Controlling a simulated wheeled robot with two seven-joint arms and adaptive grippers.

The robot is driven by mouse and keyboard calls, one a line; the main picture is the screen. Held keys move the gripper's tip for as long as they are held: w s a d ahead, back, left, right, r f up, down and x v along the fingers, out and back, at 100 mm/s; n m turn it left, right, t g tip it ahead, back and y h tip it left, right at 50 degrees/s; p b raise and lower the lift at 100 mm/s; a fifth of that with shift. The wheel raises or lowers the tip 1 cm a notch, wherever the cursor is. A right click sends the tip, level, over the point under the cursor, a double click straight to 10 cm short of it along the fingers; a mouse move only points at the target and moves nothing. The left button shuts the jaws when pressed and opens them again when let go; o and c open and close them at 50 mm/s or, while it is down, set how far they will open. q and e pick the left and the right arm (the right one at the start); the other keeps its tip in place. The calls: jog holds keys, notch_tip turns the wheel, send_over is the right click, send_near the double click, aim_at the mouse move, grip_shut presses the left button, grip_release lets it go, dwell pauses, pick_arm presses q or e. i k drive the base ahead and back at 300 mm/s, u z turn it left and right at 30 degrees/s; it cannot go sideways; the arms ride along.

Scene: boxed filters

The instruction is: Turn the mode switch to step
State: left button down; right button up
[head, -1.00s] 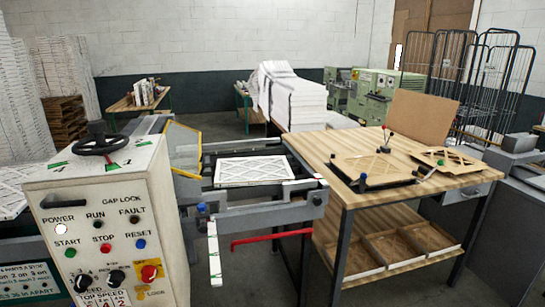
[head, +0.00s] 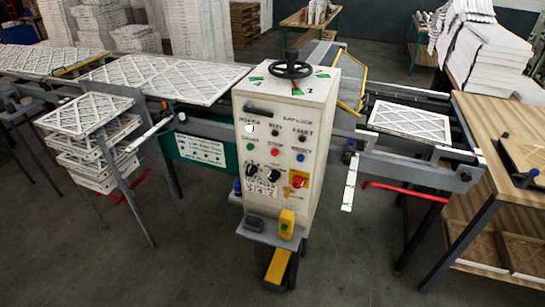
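The control cabinet (head: 285,140) stands upright in the middle of the head view, with a black handwheel (head: 286,69) on top. Its sloped front carries a lit white power lamp (head: 249,128), green, red and blue buttons, and two black rotary knobs. The left black knob (head: 251,170) and the right black knob (head: 274,175) sit low on the panel, beside a red knob on a yellow plate (head: 298,181). The labels are too small to read surely, so I cannot tell which knob is the mode switch or where it points. Neither of my grippers is in view.
A conveyor with white filters (head: 165,78) runs left of the cabinet. A filter stack (head: 88,145) stands at far left. A wooden table (head: 500,110) is at right. A yellow pedal (head: 278,266) sits at the cabinet's foot. The front floor is clear.

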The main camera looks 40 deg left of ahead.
aim_at(274, 175)
jog(key=u, duration=0.1)
jog(key=k, duration=0.35)
jog(key=u, duration=0.95)
jog(key=i, duration=0.45)
jog(key=z, duration=0.05)
